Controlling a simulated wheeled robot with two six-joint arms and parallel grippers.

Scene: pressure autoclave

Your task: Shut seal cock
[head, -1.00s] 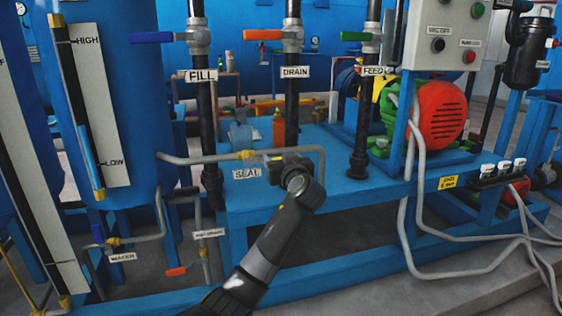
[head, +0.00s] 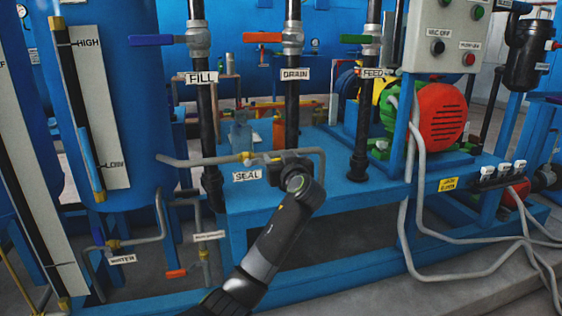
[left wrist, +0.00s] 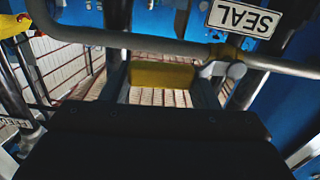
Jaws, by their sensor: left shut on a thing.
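The seal cock (head: 246,157) is a small brass valve on a thin grey pipe, just above the white SEAL label (head: 247,175). My left gripper (head: 268,160) is at the cock, just right of its brass body. In the left wrist view, the gripper's two dark fingers (left wrist: 160,82) are shut on the cock's yellow handle (left wrist: 162,73). The brass body (left wrist: 229,52) shows there on the pipe, beside the upside-down SEAL label (left wrist: 243,18). In the head view the gripper hides the handle, so I cannot tell its angle there. My right gripper is not in view.
The black DRAIN pipe (head: 292,115) stands just behind. A blue tank (head: 135,150) is at the left. A red motor (head: 440,115) and loose grey hoses (head: 405,235) are at the right.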

